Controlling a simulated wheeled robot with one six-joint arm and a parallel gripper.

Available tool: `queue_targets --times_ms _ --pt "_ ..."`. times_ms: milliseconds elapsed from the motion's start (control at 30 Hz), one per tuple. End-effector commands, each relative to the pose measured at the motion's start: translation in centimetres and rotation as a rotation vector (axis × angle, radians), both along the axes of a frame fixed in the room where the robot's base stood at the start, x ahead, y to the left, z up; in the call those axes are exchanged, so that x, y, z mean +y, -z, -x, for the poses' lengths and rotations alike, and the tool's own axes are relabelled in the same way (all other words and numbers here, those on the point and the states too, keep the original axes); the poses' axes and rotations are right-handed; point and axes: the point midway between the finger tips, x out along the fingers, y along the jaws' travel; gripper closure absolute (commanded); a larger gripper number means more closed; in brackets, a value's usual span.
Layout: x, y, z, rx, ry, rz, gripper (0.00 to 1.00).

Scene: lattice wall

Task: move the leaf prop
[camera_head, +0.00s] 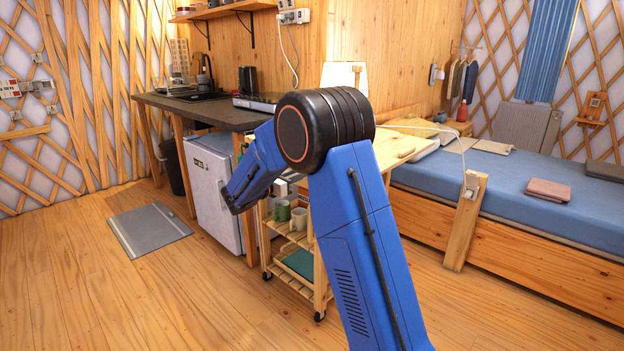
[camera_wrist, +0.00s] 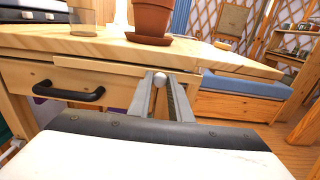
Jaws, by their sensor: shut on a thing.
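In the wrist view my gripper (camera_wrist: 160,84) is at the front edge of a wooden table (camera_wrist: 60,42), just under the top. Its two grey fingers are closed on a small pale round knob (camera_wrist: 160,76), which I take to be the leaf prop's end. The rest of the prop is mostly hidden by the fingers and the table edge. A table leaf (camera_wrist: 228,62) reaches to the right of the gripper and looks about level with the top. In the head view my gripper is hidden behind my blue arm.
A terracotta pot (camera_wrist: 152,18) on a saucer and a glass (camera_wrist: 82,14) stand on the table above the gripper. A drawer with a black handle (camera_wrist: 70,92) is left of it. In the head view, a slatted trolley (camera_head: 290,246) and bed (camera_head: 540,195) stand nearby; left floor is open.

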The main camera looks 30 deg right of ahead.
Motion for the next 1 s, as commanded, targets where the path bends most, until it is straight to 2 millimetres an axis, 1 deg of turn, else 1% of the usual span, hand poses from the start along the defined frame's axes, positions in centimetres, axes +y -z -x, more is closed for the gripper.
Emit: queue_targets --times_ms 33,100,200,567,600,667,1000 --pt "0.3 0.1 -0.7 0.0 -0.001 0.0 1.0" --pt "0.6 0.0 -1.4 -0.001 -0.001 0.0 1.0" --pt "0.7 0.0 -1.9 0.0 -0.001 -0.001 1.0" --pt "0.9 -0.1 -2.3 -0.001 -0.005 0.0 1.0" --pt "0.9 -0.1 -2.3 -0.001 -0.005 0.0 0.77" --pt "0.9 -0.1 -2.3 -0.001 -0.005 0.001 0.64" --pt "1.0 0.0 -2.1 0.0 -0.002 0.0 0.64"
